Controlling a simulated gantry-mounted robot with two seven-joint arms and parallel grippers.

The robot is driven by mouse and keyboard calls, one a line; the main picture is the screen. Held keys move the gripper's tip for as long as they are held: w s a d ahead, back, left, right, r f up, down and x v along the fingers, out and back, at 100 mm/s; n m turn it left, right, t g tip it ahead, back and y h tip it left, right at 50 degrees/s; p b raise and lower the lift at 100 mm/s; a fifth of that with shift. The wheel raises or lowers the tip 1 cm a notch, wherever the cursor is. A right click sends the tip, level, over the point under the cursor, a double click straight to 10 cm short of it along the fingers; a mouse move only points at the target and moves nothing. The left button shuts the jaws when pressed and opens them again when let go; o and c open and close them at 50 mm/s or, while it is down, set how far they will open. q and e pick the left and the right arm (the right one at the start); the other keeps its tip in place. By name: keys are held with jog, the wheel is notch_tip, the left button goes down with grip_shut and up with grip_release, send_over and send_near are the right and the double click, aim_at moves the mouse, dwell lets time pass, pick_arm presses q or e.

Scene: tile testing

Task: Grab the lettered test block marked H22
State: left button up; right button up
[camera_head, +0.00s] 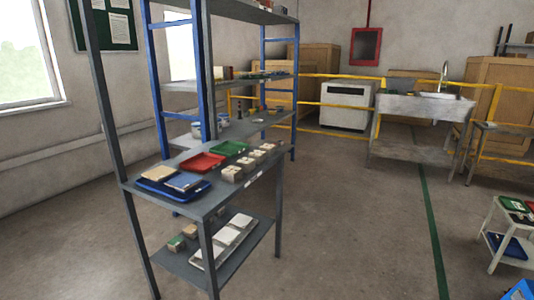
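Several small light-coloured blocks stand in a row along the right side of a grey shelf board (215,202) in the camera_head view. The nearest block (232,174) is at the front of the row, and another block (269,148) stands at its far end. Any lettering on them is too small to read, so I cannot tell which one is H22. Neither of my grippers is in view.
A blue tray (204,187), a red tray (202,163) and a green tray (230,149) share the board. Grey uprights (111,120) edge the rack. White slabs (222,243) lie on the lower shelf. Open floor (345,220) lies right, before a white side table (495,235).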

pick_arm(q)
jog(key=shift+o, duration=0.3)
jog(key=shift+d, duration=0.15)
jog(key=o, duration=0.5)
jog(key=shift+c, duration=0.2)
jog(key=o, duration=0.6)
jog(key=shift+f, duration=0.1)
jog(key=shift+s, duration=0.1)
